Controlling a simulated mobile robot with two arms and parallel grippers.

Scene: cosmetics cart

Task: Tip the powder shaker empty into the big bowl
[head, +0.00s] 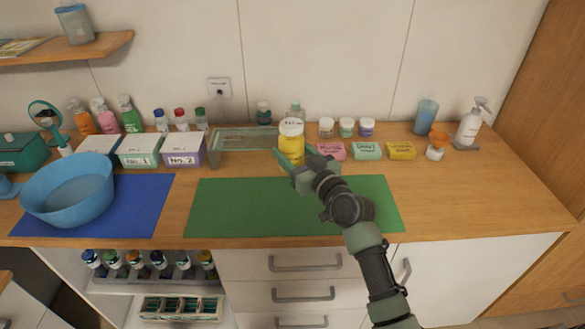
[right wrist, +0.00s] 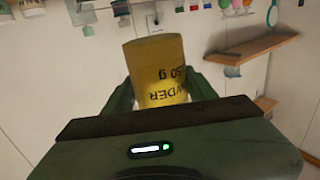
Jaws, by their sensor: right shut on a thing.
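The powder shaker, a yellow jar with a white lid (head: 291,145), is upright in my right gripper (head: 290,164), above the back part of the green mat. The big blue bowl (head: 68,190) stands on the blue mat at the left, well apart from the shaker. I cannot see into the shaker. My left gripper is not in view.
The green mat (head: 230,215) is bare. The front right counter is clear.

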